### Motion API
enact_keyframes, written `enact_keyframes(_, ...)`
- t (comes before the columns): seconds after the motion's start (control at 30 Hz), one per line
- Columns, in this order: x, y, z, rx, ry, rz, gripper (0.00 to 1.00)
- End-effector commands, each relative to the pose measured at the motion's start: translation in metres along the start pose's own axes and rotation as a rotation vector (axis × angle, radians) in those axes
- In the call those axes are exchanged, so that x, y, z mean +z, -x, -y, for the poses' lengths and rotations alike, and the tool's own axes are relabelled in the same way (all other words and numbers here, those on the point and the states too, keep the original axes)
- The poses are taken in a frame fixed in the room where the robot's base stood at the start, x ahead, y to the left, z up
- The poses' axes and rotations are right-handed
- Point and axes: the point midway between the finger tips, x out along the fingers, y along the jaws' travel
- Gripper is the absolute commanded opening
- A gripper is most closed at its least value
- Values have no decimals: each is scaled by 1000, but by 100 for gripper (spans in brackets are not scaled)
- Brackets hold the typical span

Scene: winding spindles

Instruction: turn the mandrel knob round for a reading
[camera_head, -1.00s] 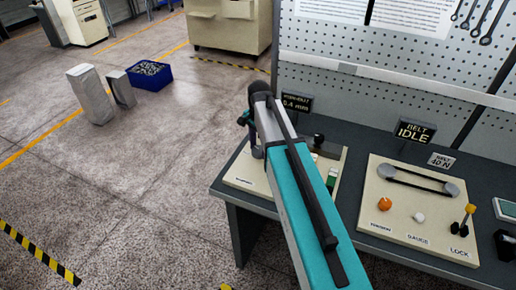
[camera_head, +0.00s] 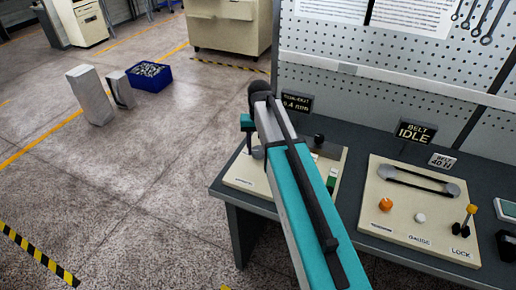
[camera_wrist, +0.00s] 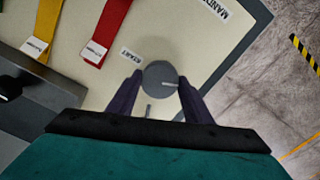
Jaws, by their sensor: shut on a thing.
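The mandrel knob (camera_wrist: 160,78) is a round grey disc with a light pointer line on its face, seen in the wrist view on a cream panel (camera_wrist: 207,50). The pointer line points right in that view. My gripper (camera_wrist: 158,88) is shut on the knob, with one dark finger on each side of its rim.
Yellow (camera_wrist: 42,28) and red (camera_wrist: 106,32) strips lie near the knob in the wrist view. A second cream panel (camera_head: 440,230) with a belt, an orange knob and a yellow-tipped lever is at right. The sign above it reads "BELT IDLE". Open floor lies left.

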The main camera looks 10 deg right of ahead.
Motion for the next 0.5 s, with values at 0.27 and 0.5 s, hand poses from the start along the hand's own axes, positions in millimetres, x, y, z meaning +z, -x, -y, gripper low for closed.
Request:
enact_keyframes(0.27, -4, 3, 0, 0, 250, -13, 23)
enact_keyframes(0.5, -4, 3, 0, 1, 468, -13, 23)
